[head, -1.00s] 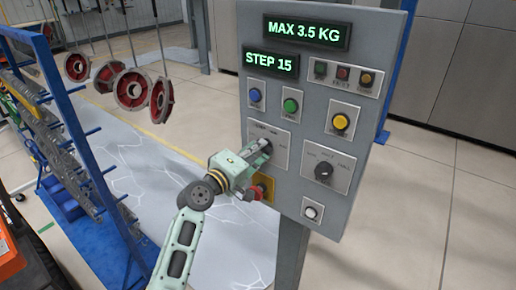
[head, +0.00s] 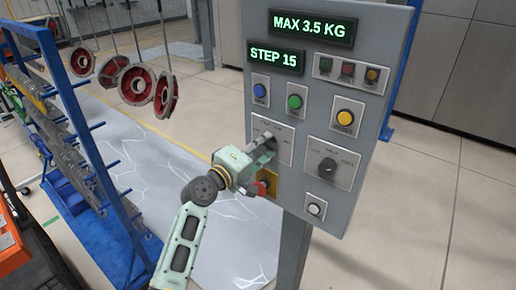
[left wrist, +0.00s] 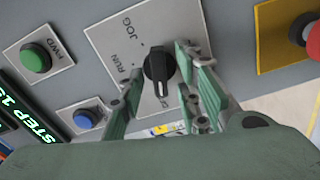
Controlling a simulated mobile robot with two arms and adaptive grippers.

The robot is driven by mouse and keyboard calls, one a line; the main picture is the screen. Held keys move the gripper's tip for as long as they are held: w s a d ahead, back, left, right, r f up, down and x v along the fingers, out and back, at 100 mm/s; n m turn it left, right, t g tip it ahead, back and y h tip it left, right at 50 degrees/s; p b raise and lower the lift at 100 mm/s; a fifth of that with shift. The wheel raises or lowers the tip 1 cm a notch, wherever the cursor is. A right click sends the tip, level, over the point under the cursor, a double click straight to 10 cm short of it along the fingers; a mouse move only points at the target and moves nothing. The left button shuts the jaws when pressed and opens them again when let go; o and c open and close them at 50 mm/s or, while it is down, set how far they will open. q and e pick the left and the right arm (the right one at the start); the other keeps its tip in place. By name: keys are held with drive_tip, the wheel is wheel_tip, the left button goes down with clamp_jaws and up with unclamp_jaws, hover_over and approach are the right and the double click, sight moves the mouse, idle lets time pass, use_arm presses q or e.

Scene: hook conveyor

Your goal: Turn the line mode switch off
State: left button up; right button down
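In the left wrist view my left gripper (left wrist: 160,76) is open, one finger on each side of the knob. Gaps seem to show between fingers and knob; I cannot tell whether either touches. My right gripper is not in view.
A red emergency button (left wrist: 308,38) on a yellow plate sits close beside the switch. Green (head: 295,101), blue (head: 260,90) and yellow (head: 345,117) buttons and a second black knob (head: 327,166) share the panel. A blue rack (head: 75,105) stands at left.

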use_arm(q)
drive_tip(key=v, duration=1.2)
drive_tip(key=a+f+g+y+b, duration=0.1)
drive_tip(key=a+f+y, duration=0.1)
drive_tip(key=f, duration=1)
drive_tip(key=a+f+g+y+b, duration=0.1)
drive_tip(key=a+f+y+b, duration=0.1)
drive_tip(key=f, duration=1)
drive_tip(key=s+a+f+m+g+y+b, duration=0.15)
drive_tip(key=s+f, duration=0.35)
drive_tip(key=f, duration=0.7)
drive_tip(key=s+a+f+m+g+y, duration=0.1)
drive_tip(key=s+a+f+g+y, duration=0.1)
drive_tip(key=s+f, duration=0.65)
drive_tip(key=s+a+f+m+g+y+b, duration=0.1)
drive_tip(key=s+a+f+m+g+b, duration=0.15)
drive_tip(key=s+f, duration=1.05)
drive_tip(key=s+a+f+m+g+y+b, duration=0.1)
drive_tip(key=s+a+f+m+g, duration=0.25)
drive_tip(key=s+f, duration=1)
drive_tip(key=s+a+f+m+g, duration=0.1)
drive_tip(key=s+f, duration=0.1)
drive_tip(key=s, duration=0.5)
drive_tip(key=s+a+f+m+g+y+b, duration=0.1)
drive_tip(key=s+f, duration=0.2)
drive_tip(key=s, duration=0.4)
drive_tip(key=shift+a, duration=0.25)
